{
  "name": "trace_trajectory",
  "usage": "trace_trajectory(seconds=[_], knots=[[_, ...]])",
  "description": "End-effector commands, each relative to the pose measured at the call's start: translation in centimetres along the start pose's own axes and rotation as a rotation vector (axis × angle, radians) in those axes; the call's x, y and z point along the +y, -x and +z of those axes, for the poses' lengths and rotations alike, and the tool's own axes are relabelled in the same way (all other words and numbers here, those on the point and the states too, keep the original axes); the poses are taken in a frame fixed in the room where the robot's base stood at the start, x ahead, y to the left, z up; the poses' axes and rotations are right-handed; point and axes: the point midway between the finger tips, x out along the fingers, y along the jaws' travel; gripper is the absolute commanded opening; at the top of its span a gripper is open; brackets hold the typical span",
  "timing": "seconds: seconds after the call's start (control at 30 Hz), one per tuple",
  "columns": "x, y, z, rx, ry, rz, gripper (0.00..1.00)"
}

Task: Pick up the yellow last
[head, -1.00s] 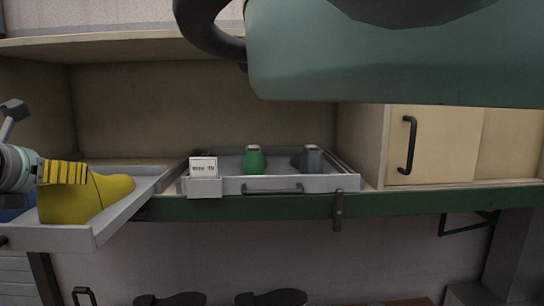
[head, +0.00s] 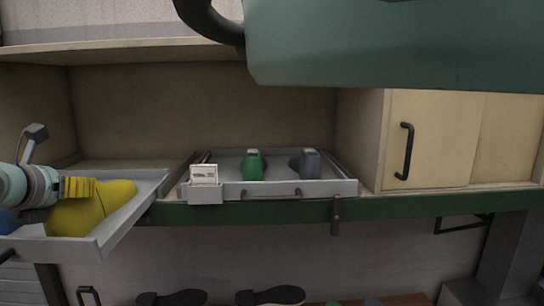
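The yellow last (head: 112,199) lies in a grey pulled-out tray (head: 82,249) at the left, its toe towards the right. My gripper (head: 92,187) reaches in from the left with its ribbed yellow finger at the upper part of the last, overlapping it in the picture. The finger and the last are nearly the same colour. Only one finger shows clearly, so I cannot tell whether it touches the last or how wide the gripper stands. The heel end of the last is partly behind my gripper and wrist.
A second grey tray (head: 290,195) holds a green last (head: 253,167) and a grey-blue last (head: 306,164), with a white label card (head: 204,174) at its front left. A cabinet (head: 440,140) with a black handle stands at the right. The shelf behind the trays looks clear.

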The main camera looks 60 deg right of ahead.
Motion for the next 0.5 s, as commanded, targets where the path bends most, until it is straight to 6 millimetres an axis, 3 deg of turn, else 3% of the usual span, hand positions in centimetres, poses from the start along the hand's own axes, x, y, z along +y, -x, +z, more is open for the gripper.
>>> trace_trajectory(seconds=[0.03, 0.5], knots=[[0.02, 0.01, 0.00, 0.000, 0.000, 0.000, 0.46], [0.04, 0.05, 0.06, -0.002, 0.001, 0.001, 0.00]])
